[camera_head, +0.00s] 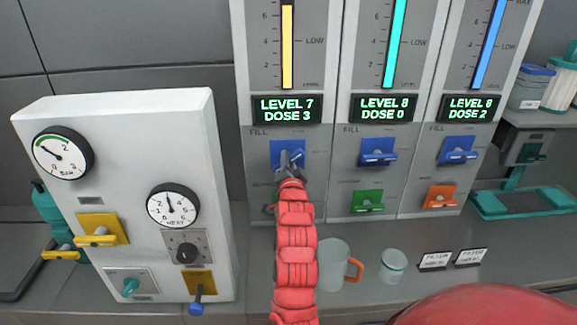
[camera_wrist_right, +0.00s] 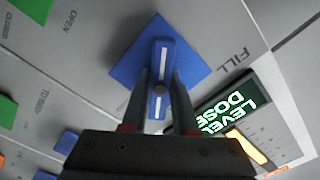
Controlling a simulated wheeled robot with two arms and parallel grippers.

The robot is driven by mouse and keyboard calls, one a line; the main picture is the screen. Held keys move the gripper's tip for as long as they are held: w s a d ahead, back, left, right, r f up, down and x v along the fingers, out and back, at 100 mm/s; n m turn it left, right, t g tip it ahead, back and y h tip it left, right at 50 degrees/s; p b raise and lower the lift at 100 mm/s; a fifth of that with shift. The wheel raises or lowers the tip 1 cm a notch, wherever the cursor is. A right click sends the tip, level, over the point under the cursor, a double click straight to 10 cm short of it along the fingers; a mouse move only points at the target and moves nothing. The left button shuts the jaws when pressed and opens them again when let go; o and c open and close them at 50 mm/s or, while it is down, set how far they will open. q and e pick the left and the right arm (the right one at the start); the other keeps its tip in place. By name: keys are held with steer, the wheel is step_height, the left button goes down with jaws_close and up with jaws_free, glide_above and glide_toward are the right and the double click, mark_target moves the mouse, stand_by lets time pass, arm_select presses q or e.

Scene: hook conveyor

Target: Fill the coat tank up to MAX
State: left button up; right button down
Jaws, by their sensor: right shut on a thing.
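Three tank panels stand side by side, with yellow (camera_head: 287,45), teal (camera_head: 391,45) and blue (camera_head: 487,45) level columns. Their name labels are not visible, so I cannot tell which is the coat tank. The left display (camera_head: 286,109) reads LEVEL 7, DOSE 3. The middle display (camera_head: 384,108) reads LEVEL 8, DOSE 0. My right gripper (camera_head: 290,163) is at the left panel's blue FILL valve (camera_head: 277,147). In the right wrist view its two fingers (camera_wrist_right: 160,95) are shut on the valve's blue handle (camera_wrist_right: 161,55). My left gripper is not in view.
The middle (camera_head: 378,152) and right (camera_head: 457,151) panels have their own blue valves. Green (camera_head: 368,202) and orange (camera_head: 439,197) valves sit lower. A gauge box (camera_head: 130,130) stands left. A mug (camera_head: 333,265) and a small cup (camera_head: 392,267) stand on the counter.

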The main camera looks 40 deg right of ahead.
steer(key=shift+f, duration=0.1)
stand_by(0.4)
steer(key=c, duration=0.7)
jaws_free()
steer(key=p+v, duration=1.1)
steer(key=v, duration=0.6)
steer(key=shift+s, duration=0.2)
